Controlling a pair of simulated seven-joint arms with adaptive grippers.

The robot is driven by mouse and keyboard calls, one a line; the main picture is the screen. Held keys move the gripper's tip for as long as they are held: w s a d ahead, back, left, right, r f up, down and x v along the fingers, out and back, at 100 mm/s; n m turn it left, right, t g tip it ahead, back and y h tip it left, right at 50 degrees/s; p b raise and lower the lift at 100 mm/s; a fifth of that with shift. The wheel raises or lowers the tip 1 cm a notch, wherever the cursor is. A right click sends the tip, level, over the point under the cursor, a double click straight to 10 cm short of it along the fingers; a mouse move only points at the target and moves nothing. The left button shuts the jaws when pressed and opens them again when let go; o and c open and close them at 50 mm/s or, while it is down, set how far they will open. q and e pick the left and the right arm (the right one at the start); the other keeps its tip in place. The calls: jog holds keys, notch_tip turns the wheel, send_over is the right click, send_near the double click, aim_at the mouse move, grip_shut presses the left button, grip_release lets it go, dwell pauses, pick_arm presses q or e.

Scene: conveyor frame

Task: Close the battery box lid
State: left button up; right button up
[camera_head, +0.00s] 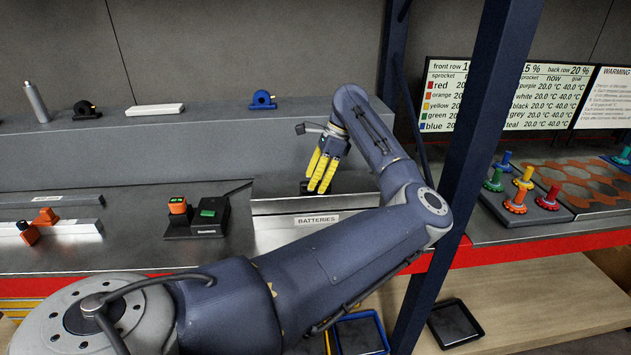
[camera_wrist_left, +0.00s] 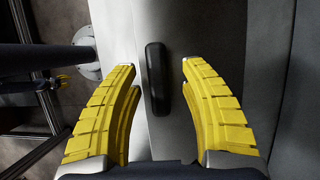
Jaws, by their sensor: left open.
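The battery box (camera_head: 275,238) is a pale grey box in the middle of the bench with a BATTERIES label (camera_head: 317,219) on its front. Its grey lid (camera_head: 272,188) carries a short black handle, mostly hidden behind my fingers in the head view. I cannot tell how far the lid stands open. My left gripper (camera_head: 317,184) has yellow fingers pointing down at the lid. In the left wrist view the black handle (camera_wrist_left: 157,80) lies between the two spread fingers, apparently touching neither. My left forearm hides the box's lower right part. My right gripper is out of view.
A black charger (camera_head: 208,219) with an orange battery (camera_head: 178,205) stands left of the box. A raised grey ledge (camera_head: 200,150) runs behind. A dark blue post (camera_head: 470,130) rises to the right, with colored sprockets (camera_head: 520,185) beyond it.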

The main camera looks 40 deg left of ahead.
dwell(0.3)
pick_arm(q)
grip_shut()
dwell(0.3)
